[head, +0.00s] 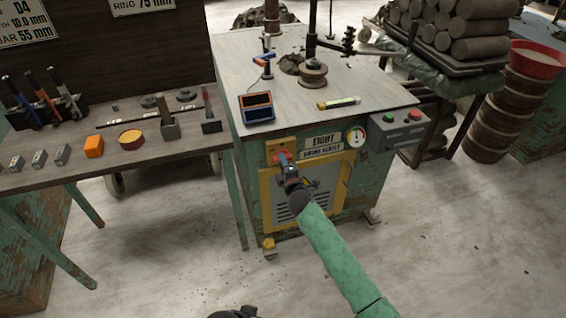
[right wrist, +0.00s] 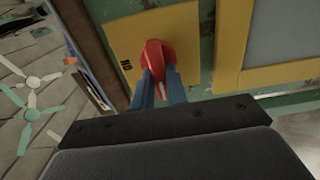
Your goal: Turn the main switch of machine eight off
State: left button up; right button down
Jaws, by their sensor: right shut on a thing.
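Machine eight, marked by an "EIGHT" nameplate (head: 323,141), is the worn green cabinet with a wood-like top. Its main switch is a red knob (right wrist: 156,54) on a yellow plate (right wrist: 128,35) at the cabinet's front left. My right gripper (head: 283,158) reaches the switch from the front. In the right wrist view its two blue fingers (right wrist: 160,82) are shut on the knob, one on each side. The label beside the knob seems to read "ON", turned sideways. The knob is mostly hidden by my gripper in the head view. My left gripper's fingers do not show.
A control box (head: 401,128) with a green and a red button is right of the gauge (head: 356,136). A tool bench (head: 60,182) stands close on the left. Stacked clay rolls (head: 470,40) are at the back right. The floor in front is clear.

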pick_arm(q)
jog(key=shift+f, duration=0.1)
pick_arm(e)
jog(key=c, duration=1.4)
grip_release()
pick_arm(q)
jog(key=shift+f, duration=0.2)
